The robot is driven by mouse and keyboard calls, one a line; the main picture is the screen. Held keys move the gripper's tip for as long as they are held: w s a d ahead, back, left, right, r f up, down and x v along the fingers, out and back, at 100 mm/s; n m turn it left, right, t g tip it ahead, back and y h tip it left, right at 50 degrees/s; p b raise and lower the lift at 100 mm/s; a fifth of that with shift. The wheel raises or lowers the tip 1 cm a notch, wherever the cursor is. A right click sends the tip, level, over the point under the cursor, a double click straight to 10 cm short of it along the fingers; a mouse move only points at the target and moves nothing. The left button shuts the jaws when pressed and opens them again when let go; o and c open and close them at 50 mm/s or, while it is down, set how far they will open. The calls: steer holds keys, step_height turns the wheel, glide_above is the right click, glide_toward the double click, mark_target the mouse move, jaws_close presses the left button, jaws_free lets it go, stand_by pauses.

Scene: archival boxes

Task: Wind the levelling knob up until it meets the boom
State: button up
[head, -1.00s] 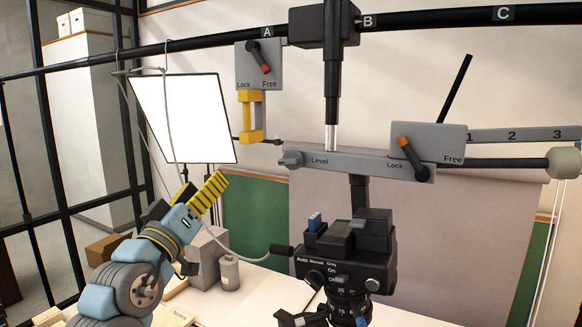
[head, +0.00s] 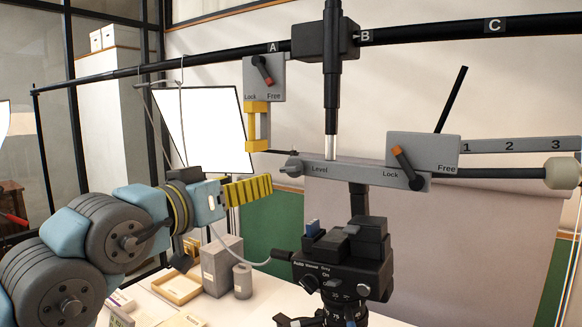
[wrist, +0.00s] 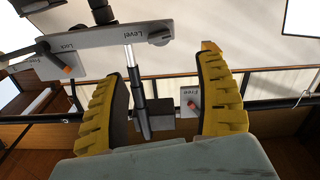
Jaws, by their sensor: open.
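The levelling knob (head: 293,168) is a small grey winged knob at the left end of the grey "Level" bar (head: 342,174). The long black boom (head: 430,33), lettered A, B and C, runs well above it. My gripper (head: 268,187) has yellow ribbed fingers and points right, a little below and left of the knob, apart from it. In the wrist view my gripper (wrist: 163,50) is open and empty, with a finger on each side. The knob (wrist: 160,37) shows there between and beyond the fingertips.
A Lock/Free plate (head: 264,78) with a yellow piece (head: 257,126) hangs above the knob. A second lock lever (head: 407,167) sits on the bar's right. The camera (head: 345,262) hangs below. A lit white panel (head: 203,128) stands behind. Boxes (head: 222,265) stand on the table.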

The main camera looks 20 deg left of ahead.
mark_target(288, 173)
steer(key=w+d+p, duration=0.1)
steer(key=w, duration=0.3)
steer(key=w+p, duration=0.1)
steer(key=w, duration=0.3)
steer(key=w+d+p, duration=0.1)
steer(key=w, duration=0.3)
steer(key=shift+w+d+r+p, duration=0.15)
steer(key=shift+w+d+p, duration=0.2)
steer(key=shift+w+d, duration=0.1)
steer(key=shift+w, duration=0.45)
steer(key=c, duration=1.2)
steer(key=m+b, duration=0.1)
steer(key=b, duration=0.2)
steer(key=shift+f+m+b, duration=0.3)
steer(key=shift+f+m, duration=0.1)
steer(key=m+b, duration=0.2)
steer(key=shift+b, duration=0.35)
steer(key=shift+r+m+b, duration=0.25)
steer(key=shift+m+b, duration=0.15)
steer(key=shift+m, duration=0.6)
